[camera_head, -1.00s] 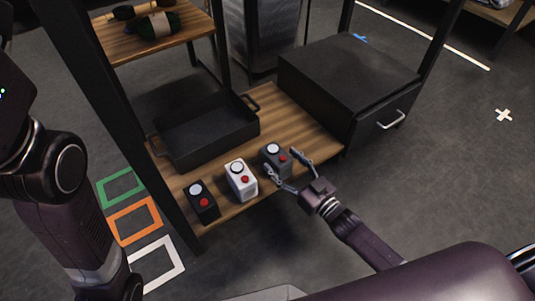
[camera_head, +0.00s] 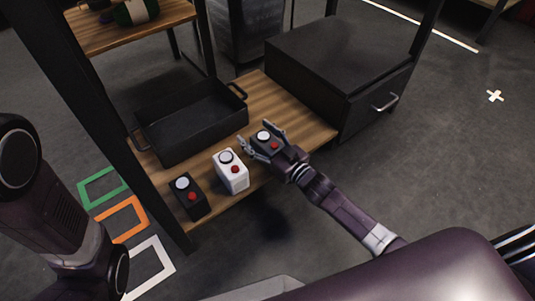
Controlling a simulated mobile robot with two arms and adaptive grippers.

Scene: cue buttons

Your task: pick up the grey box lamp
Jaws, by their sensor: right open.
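The grey box lamp (camera_head: 264,139) stands upright on the wooden shelf, rightmost in a row of three box lamps. It has a pale round top light and a red button. My right gripper (camera_head: 262,137) is open, with one finger on each side of the grey box lamp. I cannot tell whether the fingers touch it. The palm hides part of the box's front and lower side. My left arm shows at the left edge, but its gripper is out of the picture.
A white box lamp (camera_head: 233,178) and a black box lamp (camera_head: 191,203) stand to the left on the wooden shelf (camera_head: 285,100). A black tray (camera_head: 190,128) lies behind them. A dark drawer cabinet (camera_head: 345,75) stands at the right. A black shelf post (camera_head: 125,165) rises at the left.

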